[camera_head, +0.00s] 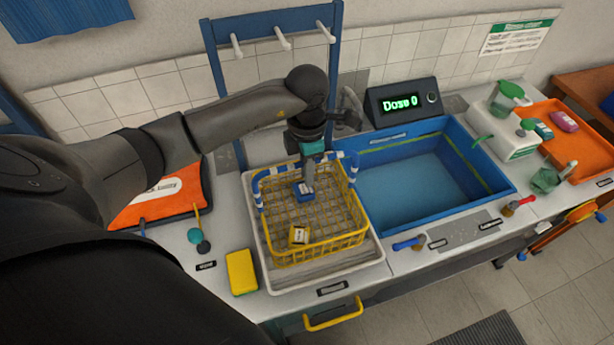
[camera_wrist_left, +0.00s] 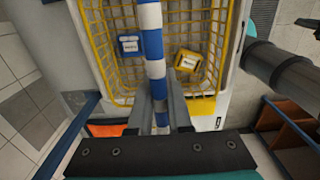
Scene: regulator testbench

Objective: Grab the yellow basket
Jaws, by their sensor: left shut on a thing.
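The yellow wire basket (camera_head: 318,249) sits in a white tray on the counter, left of the blue sink. Its blue-and-white striped handle (camera_head: 270,174) is raised. My left gripper (camera_head: 309,166) reaches down over the basket and is shut on this handle. In the left wrist view the handle (camera_wrist_left: 152,42) runs between the fingers of the left gripper (camera_wrist_left: 160,106). A blue box (camera_head: 304,190) and a yellow box (camera_head: 299,235) lie inside the basket. They also show in the left wrist view, the blue one (camera_wrist_left: 131,45) and the yellow one (camera_wrist_left: 187,60). My right gripper is not in view.
The white tray (camera_head: 278,284) surrounds the basket's base. A blue sink (camera_head: 415,185) lies to the right. A blue rack with white pegs (camera_head: 283,42) stands behind. A yellow sponge (camera_head: 241,272) lies left of the tray. A display (camera_head: 402,102) reads "Dose 0".

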